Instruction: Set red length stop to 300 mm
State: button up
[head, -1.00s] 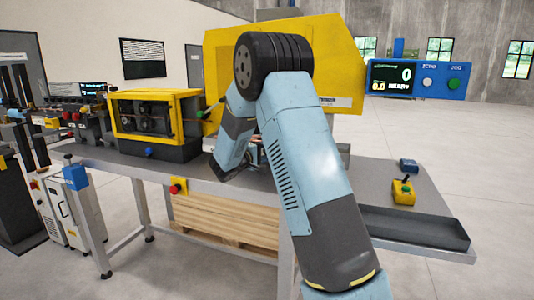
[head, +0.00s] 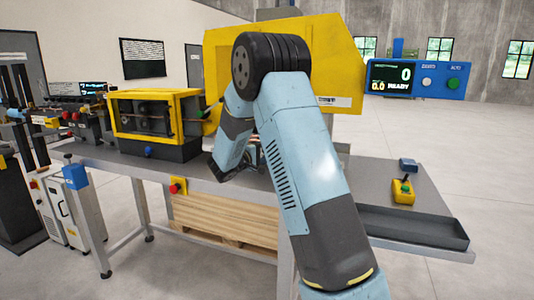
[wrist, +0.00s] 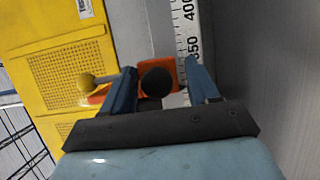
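In the wrist view, the red-orange length stop (wrist: 173,68) sits against the white scale (wrist: 187,25). Its round black knob (wrist: 157,82) faces the camera. The marks 350 and 400 show above the stop; the scale beside and below it is partly covered, so I cannot read its exact setting. My gripper (wrist: 163,76) is open, with a blue finger on each side of the knob. A gap shows on the right of the knob; on the left the finger is very close.
A yellow machine guard (head: 370,60) stands behind my arm, also seen in the wrist view (wrist: 75,75). A yellow-framed machine (head: 155,120) stands left on the bench. A display (head: 390,78) reads 0 and READY. A yellow button box (head: 403,192) and dark tray (head: 415,227) lie right.

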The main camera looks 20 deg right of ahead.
jog(key=shift+s+a, duration=0.1)
jog(key=shift+a, duration=0.2)
jog(key=v, duration=1.3)
jog(key=s+d+r+m+g+y, duration=0.1)
jog(key=s+d+r+g+y, duration=0.15)
jog(key=s, duration=0.45)
jog(key=s+d+r+m+g+y, duration=0.1)
jog(key=s+d+m+g, duration=0.15)
jog(key=s, duration=0.35)
jog(key=s+d+r+g+y, duration=0.2)
jog(key=s+d, duration=0.2)
jog(key=s, duration=0.3)
jog(key=s+a+r+m+t+y, duration=0.1)
jog(key=s+a+y, duration=0.3)
jog(key=s, duration=0.6)
jog(key=s+a+r+m+t+y, duration=0.1)
jog(key=s+a+t+y, duration=0.2)
jog(key=s+y, duration=0.3)
jog(key=s+a, duration=0.1)
jog(key=s, duration=0.3)
